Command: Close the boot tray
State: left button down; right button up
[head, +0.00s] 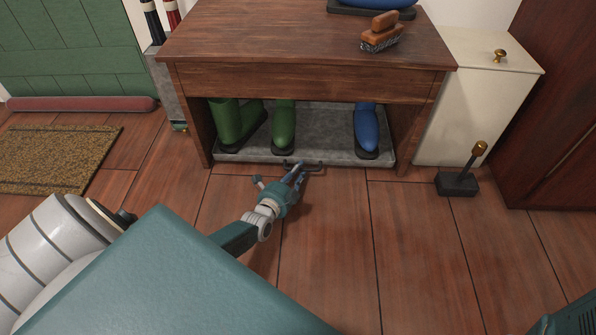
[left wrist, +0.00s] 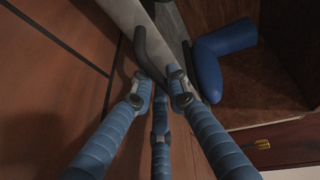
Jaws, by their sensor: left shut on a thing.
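The grey boot tray (head: 310,121) lies on the floor under the wooden bench (head: 305,79), its front edge near the bench's front legs. Green boots (head: 284,127) and a blue boot (head: 367,130) stand on it; a blue boot also shows in the left wrist view (left wrist: 224,58). A dark bar handle (head: 312,166) is on the tray's front. My left gripper (head: 296,170) is at this handle, and in the left wrist view its blue fingers are shut on the dark handle (left wrist: 150,55). My right gripper is not in view.
A dark doorstop-like block with an upright handle (head: 458,184) stands on the floor at right, by a white cabinet (head: 478,95). A brush (head: 381,34) lies on the bench top. A doormat (head: 55,157) lies at left. The floor before the bench is clear.

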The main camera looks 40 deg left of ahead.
pick_arm(q)
jog(key=shift+w+a+r, duration=0.15)
jog(key=shift+a, duration=0.25)
jog(key=c, duration=1.7)
grip_release()
jog(key=shift+w+d, duration=0.1)
jog(key=shift+d, duration=0.15)
jog(key=shift+d, duration=0.1)
jog(key=v, duration=1.2)
